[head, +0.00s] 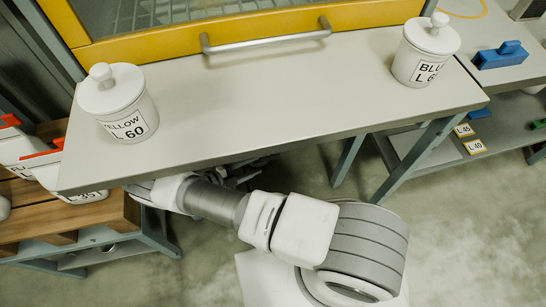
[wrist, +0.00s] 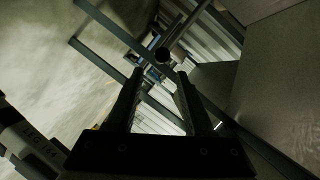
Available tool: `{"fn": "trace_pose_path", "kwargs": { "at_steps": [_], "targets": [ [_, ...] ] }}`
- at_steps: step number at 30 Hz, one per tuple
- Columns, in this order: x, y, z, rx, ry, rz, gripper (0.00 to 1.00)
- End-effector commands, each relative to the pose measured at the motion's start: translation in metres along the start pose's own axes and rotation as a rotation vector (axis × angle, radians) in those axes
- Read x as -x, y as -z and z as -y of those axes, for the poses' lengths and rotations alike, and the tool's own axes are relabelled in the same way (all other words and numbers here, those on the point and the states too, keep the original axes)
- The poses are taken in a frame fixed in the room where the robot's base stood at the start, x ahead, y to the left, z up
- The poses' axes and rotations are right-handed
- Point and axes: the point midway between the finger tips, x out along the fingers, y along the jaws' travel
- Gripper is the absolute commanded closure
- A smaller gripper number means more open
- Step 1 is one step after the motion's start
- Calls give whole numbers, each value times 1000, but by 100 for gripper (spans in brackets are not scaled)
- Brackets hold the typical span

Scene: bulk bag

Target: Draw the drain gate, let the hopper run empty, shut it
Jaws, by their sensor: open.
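My gripper (wrist: 160,76) is open in the wrist view, its two dark fingers apart with nothing between them. A dark round knob (wrist: 162,55) shows just beyond the fingertips, roughly centred on the gap. It looks like the end of a bar running up and right; whether this is the drain gate's handle I cannot tell. In the head view my arm reaches under the bench, and the bench top hides my gripper there. I cannot pick out the hopper or its contents for sure.
The bench (head: 270,110) carries a yellow-framed enclosure (head: 150,42) with a metal handle (head: 265,42), a YELLOW L 60 jar (head: 120,105) and a BLUE L 60 jar (head: 427,50). A wooden rack (head: 105,215) stands left. Bench legs (head: 418,160) flank the space. A large grey panel (wrist: 280,95) lies right of my gripper.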

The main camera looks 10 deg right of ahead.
Motion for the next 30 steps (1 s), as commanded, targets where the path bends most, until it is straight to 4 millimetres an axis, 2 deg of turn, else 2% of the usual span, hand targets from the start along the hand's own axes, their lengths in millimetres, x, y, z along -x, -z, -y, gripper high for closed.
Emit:
{"fn": "trace_pose_path", "kwargs": {
  "at_steps": [1,6,12,17,25,26,30],
  "targets": [
    [-13,0,-1,1,1,-3,48],
    [-48,0,-1,1,1,-3,48],
    [-76,0,-1,1,0,-2,48],
    [-85,0,0,0,0,-1,48],
    [-86,0,0,0,-1,-1,48],
    [-86,0,0,0,-1,-1,52],
    [-86,0,0,0,-1,-1,77]
  ]
}}
